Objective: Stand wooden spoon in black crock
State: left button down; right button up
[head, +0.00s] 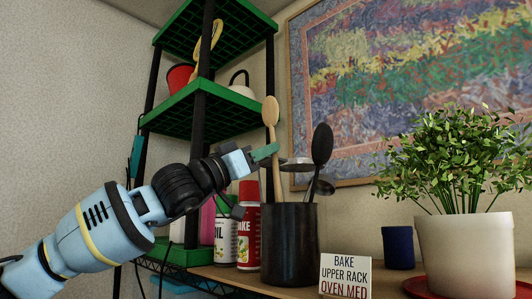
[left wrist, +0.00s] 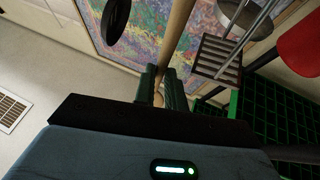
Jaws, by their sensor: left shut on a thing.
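The wooden spoon (head: 270,112) stands nearly upright, bowl end up, above the black crock (head: 289,245). Its handle runs down to the crock's rim, where its lower end is out of sight; I cannot tell how deep it reaches. My left gripper (head: 265,153) is shut on the spoon's handle below the bowl. In the left wrist view the fingers (left wrist: 158,86) close on the pale handle (left wrist: 176,35). The crock stands upright on the wooden surface and also holds dark utensils, including a black spoon (head: 322,144). My right gripper is not in view.
A red-and-white can (head: 248,235) and a green-and-white bottle (head: 226,238) stand left of the crock. A lettered sign (head: 345,276) stands at its front right. A blue cup (head: 398,247) and a potted plant (head: 465,250) are farther right. A green-shelved rack (head: 200,110) rises behind my left arm.

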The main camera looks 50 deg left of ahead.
pick_arm(q)
notch_tip(320, 180, down, 2)
jog(key=shift+w+f+b, duration=0.1)
jog(key=shift+w+b, duration=0.05)
jog(key=shift+b, duration=0.65)
